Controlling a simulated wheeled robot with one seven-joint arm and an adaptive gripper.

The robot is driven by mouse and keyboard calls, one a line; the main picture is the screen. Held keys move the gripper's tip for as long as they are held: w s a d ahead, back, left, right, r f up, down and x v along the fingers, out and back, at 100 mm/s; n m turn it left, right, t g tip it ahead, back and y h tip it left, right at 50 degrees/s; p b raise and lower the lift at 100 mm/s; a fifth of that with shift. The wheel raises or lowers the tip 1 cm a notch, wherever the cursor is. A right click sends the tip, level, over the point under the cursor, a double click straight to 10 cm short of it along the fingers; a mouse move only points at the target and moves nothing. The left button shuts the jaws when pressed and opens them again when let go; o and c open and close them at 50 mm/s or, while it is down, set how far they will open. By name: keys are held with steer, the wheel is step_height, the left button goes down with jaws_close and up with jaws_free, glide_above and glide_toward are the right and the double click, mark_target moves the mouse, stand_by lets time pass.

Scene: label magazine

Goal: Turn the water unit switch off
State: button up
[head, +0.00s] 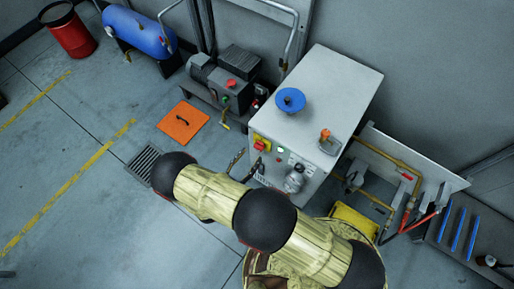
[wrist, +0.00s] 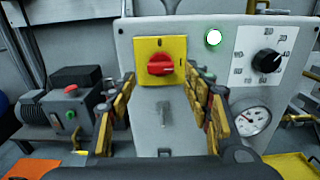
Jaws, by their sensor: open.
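The water unit switch is a red rotary knob (wrist: 160,66) on a square yellow plate on the front of the grey cabinet (wrist: 195,30). Its grip looks roughly horizontal, with a small dark mark above it on the plate. In the head view the switch (head: 261,143) shows at the cabinet's upper left front. My gripper (wrist: 160,84) is open and empty, with one finger on each side of the knob's lower area in the picture. The fingers look apart from the knob, but the exact gap cannot be told.
A lit white-green lamp (wrist: 213,38), a black dial (wrist: 267,61) and a round gauge (wrist: 252,121) sit right of the switch. A motor unit with a red button (head: 231,83) stands left of the cabinet. An orange plate (head: 182,123) lies on the floor.

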mark_target(259, 146)
steer(key=shift+b+x, duration=0.5)
steer(key=shift+x, duration=2.2)
steer(key=c, duration=0.3)
steer(key=c, duration=0.7)
steer(key=shift+c, duration=0.8)
